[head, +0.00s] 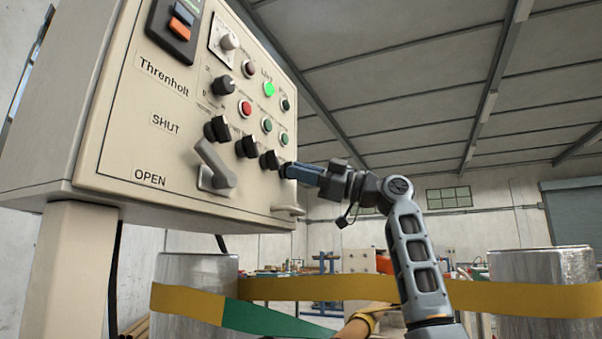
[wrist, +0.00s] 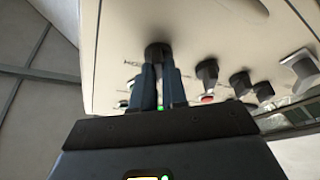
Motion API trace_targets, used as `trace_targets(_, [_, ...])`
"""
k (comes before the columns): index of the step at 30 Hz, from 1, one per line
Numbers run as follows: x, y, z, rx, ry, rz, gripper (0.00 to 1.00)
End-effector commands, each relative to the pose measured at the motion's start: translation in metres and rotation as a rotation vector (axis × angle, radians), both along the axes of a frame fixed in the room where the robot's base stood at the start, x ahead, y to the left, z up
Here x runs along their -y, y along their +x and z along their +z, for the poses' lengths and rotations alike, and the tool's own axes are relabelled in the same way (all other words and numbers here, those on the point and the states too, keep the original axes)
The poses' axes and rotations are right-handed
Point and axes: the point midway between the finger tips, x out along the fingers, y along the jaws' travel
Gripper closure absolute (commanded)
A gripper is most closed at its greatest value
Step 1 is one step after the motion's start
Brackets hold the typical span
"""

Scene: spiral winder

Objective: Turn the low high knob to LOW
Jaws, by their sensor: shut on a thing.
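The low high knob (wrist: 157,49) is a dark round knob on the beige control panel (head: 108,130). It shows at the fingertips in the wrist view, with part of a label beside it that I cannot read fully. My gripper (head: 287,169) is at the right end of the row of black knobs in the head view. In the wrist view its two dark fingers (wrist: 159,70) are closed on the sides of the knob. In the head view the fingers mostly hide this knob. Its pointing direction cannot be told.
Black knobs (head: 247,146) stand in a row left of my gripper, close by. A grey lever (head: 214,165) sits below them between SHUT and OPEN. A lit green light (head: 269,89) and a red button (head: 245,108) are above. A yellow band (head: 330,288) runs below.

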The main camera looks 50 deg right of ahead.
Motion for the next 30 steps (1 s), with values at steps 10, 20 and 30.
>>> trace_targets(10, [0.000, 0.000, 0.000, 0.000, -0.001, -0.001, 0.75])
trace_targets(20, [0.000, 0.000, 0.000, 0.000, 0.000, 0.000, 0.62])
trace_targets(30, [0.020, -0.028, -0.012, 0.001, 0.002, -0.004, 0.62])
